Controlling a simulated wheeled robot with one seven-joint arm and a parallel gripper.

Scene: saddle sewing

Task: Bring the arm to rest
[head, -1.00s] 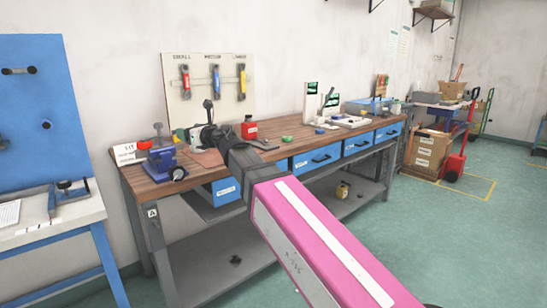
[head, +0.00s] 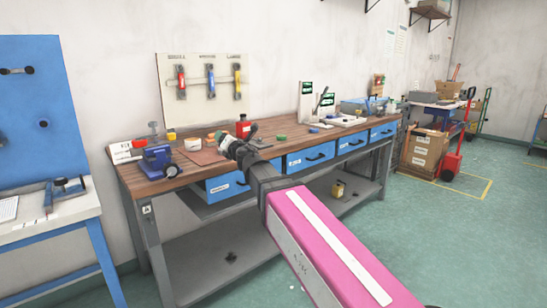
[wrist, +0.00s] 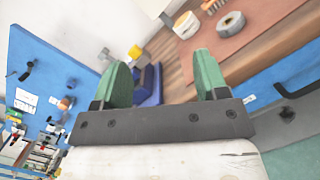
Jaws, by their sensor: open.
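My gripper (head: 226,141) is at the end of my outstretched arm, over the front part of the wooden workbench (head: 290,137) in the head view. In the wrist view my gripper (wrist: 160,62) shows two green fingers spread apart with nothing between them. A blue vise (head: 157,158) stands at the bench's left end, left of my gripper. The vise (wrist: 150,84) also shows in the wrist view, partly behind the left finger.
A white round container (head: 193,144) sits on the bench left of my gripper. The wrist view also shows a grey ring (wrist: 230,24). A tool board (head: 207,75) stands behind. Blue drawers (head: 310,158) hang below the benchtop.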

